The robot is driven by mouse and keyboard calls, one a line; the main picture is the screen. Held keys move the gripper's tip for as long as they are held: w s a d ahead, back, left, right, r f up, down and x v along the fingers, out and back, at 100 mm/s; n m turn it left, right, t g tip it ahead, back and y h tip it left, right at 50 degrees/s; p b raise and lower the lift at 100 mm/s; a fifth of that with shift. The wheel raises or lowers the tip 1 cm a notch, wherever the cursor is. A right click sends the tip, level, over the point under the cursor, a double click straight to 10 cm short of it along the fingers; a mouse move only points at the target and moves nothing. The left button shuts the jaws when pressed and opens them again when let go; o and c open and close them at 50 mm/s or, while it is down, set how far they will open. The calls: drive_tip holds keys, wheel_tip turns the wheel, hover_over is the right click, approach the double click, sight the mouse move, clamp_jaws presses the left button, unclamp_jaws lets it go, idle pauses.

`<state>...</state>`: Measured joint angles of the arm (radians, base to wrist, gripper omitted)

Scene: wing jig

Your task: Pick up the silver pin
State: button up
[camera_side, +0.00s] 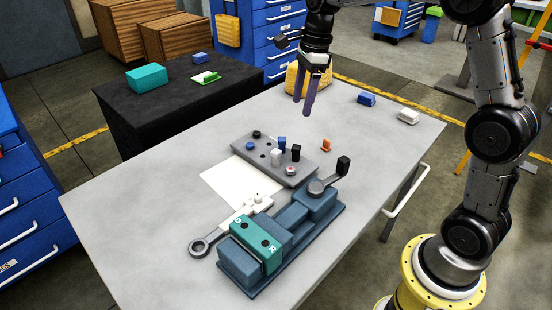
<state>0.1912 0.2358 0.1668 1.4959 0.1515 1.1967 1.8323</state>
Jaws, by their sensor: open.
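A grey pin block (243,151) with holes and several small pins lies near the middle of the table. A light silver-looking pin (276,157) stands upright in it, near a taller blue pin (282,142) and a dark pin (296,152). A pale piece with a red top (290,170) sits at the block's near right end. My gripper (302,107) has purple fingers pointing down. It is open and empty, above and behind the block, apart from the pins.
A blue-teal vise-like jig (287,225) with a dark-knobbed handle stands in front of the block. White paper (222,182) lies left of it. An orange part (326,145), a blue block (366,99) and a white block (408,117) lie to the right. The table's left part is clear.

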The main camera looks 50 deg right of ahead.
drive_tip(key=n, duration=0.1)
drive_tip(key=n+g+h, duration=0.1)
drive_tip(key=n+h, duration=0.1)
drive_tip(key=n, duration=0.4)
hover_over(276, 151)
drive_tip(key=f, duration=1.4)
drive_tip(key=shift+w+d, duration=0.1)
drive_tip(key=shift+w, duration=0.1)
drive_tip(key=shift+s+f, duration=0.15)
drive_tip(key=shift+f, duration=1.35)
drive_tip(key=shift+s+f, duration=0.1)
drive_tip(key=shift+f, duration=1.4)
clamp_jaws()
